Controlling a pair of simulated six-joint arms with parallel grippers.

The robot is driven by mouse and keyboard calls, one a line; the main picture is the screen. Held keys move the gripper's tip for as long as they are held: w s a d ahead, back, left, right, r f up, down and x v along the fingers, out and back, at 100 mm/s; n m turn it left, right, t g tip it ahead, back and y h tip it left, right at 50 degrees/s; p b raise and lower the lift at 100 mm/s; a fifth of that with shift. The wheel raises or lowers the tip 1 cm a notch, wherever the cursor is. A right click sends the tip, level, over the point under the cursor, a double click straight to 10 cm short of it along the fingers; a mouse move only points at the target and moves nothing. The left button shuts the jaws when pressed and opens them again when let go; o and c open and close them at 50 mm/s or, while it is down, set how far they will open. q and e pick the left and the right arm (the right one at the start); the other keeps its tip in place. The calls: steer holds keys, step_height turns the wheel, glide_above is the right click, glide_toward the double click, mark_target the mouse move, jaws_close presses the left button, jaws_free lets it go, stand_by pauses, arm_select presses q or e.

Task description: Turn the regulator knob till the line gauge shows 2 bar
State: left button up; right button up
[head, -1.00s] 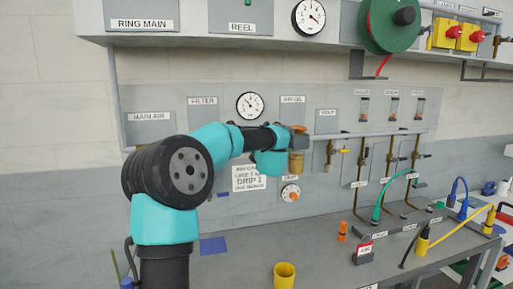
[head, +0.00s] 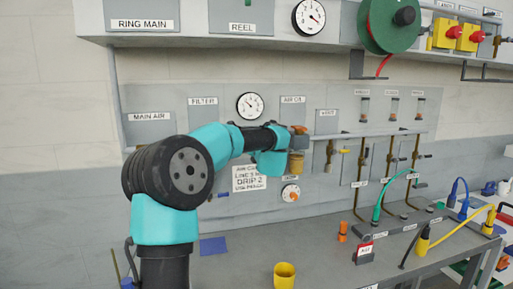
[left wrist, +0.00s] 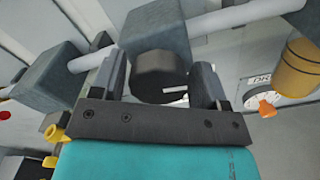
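The regulator knob, a dark round knob with a pale mark (left wrist: 158,75), sits between the two fingers of my left gripper (left wrist: 160,85) in the left wrist view. The fingers lie close to its sides; I cannot tell if both touch it. In the head view my left gripper (head: 285,140) is at the wall panel, below and right of a round white gauge (head: 250,106), and the knob is hidden behind it. The gauge's needle points to the upper left; its numbers are too small to read. My right gripper is not in view.
An amber bowl (head: 296,163) hangs just right of my left gripper, above a white dial with an orange pointer (head: 291,193). Below, a yellow cup (head: 284,275) stands on the grey bench.

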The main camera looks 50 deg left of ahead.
arm_select(q)
steer(key=shift+o, duration=0.9)
steer(key=shift+d, duration=0.1)
steer(key=v, duration=1.7)
steer(key=shift+s, duration=0.15)
steer(key=shift+d+f, duration=0.1)
